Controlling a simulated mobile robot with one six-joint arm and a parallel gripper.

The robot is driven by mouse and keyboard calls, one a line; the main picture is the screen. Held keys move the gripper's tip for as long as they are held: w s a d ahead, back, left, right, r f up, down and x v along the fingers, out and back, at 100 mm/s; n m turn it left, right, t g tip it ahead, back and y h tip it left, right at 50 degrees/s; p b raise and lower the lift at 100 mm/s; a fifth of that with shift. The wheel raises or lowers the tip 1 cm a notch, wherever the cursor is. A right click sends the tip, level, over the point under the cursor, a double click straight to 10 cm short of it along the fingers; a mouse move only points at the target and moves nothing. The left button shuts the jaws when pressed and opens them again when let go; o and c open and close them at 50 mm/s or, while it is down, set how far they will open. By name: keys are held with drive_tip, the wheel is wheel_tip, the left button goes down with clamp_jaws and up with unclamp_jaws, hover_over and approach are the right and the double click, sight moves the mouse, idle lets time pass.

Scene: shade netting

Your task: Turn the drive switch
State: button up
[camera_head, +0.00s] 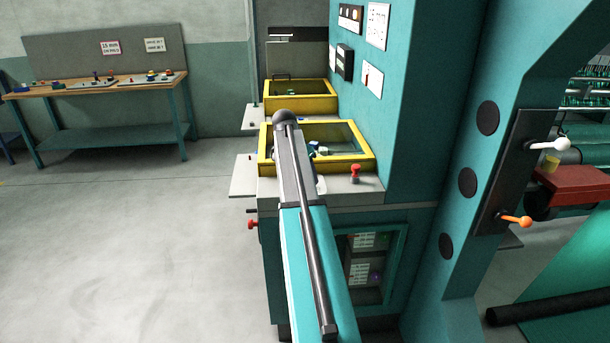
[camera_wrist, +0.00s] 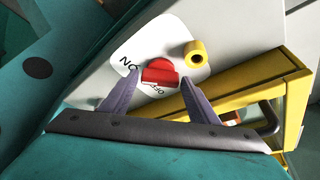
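The drive switch is a red knob (camera_wrist: 160,72) on a white plate (camera_wrist: 184,39) with ON and OFF lettering in the wrist view. ON is printed left of the knob and OFF below it. My gripper (camera_wrist: 159,76) has its two grey-purple fingers spread, one on each side of the red knob. There is room between them. I cannot tell whether either finger touches the knob. In the head view my forearm hides the gripper and the switch plate.
A yellow cylindrical part (camera_wrist: 196,53) stands close to the knob. A yellow-framed box (camera_head: 367,156) borders the console. A red knob on a post (camera_head: 355,173) stands on its grey top. A teal machine column rises to the right. Open floor (camera_head: 130,250) lies left.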

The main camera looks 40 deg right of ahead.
drive_tip(key=shift+o, duration=0.8)
drive_tip(key=shift+a+r, duration=0.1)
drive_tip(key=shift+r, duration=0.05)
drive_tip(key=b+v, duration=0.3)
drive_tip(key=v, duration=1)
drive_tip(key=shift+r, duration=0.2)
